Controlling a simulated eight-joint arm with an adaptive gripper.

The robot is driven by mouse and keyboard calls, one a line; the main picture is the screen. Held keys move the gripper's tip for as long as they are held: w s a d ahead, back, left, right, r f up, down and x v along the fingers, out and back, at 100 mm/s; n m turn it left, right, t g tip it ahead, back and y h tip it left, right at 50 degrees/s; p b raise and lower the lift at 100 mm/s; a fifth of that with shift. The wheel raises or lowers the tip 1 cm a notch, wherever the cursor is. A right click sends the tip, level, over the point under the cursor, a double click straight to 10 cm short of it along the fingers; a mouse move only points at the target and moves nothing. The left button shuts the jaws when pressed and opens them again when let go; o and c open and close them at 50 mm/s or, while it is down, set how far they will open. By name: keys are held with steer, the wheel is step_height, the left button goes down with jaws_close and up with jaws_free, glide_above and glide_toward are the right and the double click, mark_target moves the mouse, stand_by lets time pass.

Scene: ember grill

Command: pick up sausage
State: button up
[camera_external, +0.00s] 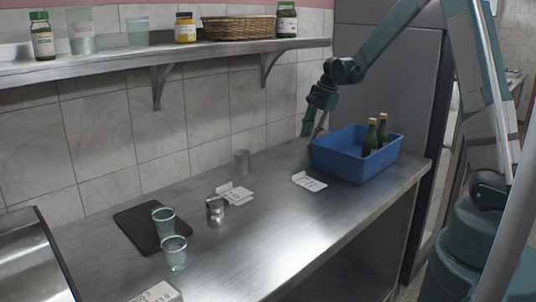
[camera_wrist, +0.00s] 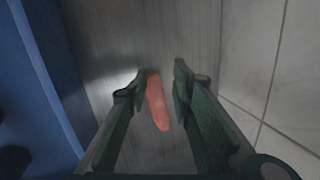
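In the wrist view, a pinkish-orange sausage (camera_wrist: 157,101) lies on the steel counter (camera_wrist: 110,30). My gripper (camera_wrist: 157,82) is open, with the sausage showing between its two green fingers, nearer the left finger. I cannot tell whether that finger touches it. In the external view, my gripper (camera_external: 315,134) points down over the back of the counter, just left of the blue bin. The sausage cannot be made out in the external view.
The blue bin (camera_external: 335,160) holds two dark bottles (camera_external: 376,134). The tiled wall (camera_wrist: 290,75) is close on the right in the wrist view. A shelf (camera_external: 120,62) runs above.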

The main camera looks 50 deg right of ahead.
steer(key=s+d+r+n+p, duration=0.1)
steer(key=d+r+n+p, duration=0.1)
steer(key=d+p, duration=0.3)
steer(key=d+r, duration=0.1)
steer(key=d, duration=0.3)
steer(key=shift+s+r+n+g+h, duration=0.15)
steer(key=shift+r+n+g+h, duration=0.15)
steer(key=shift+n+h, duration=0.1)
steer(key=shift+f, duration=0.1)
steer(key=shift+x, duration=1.3)
steer(key=shift+a, duration=0.1)
steer(key=shift+x, duration=2.6)
steer(key=shift+a, duration=0.1)
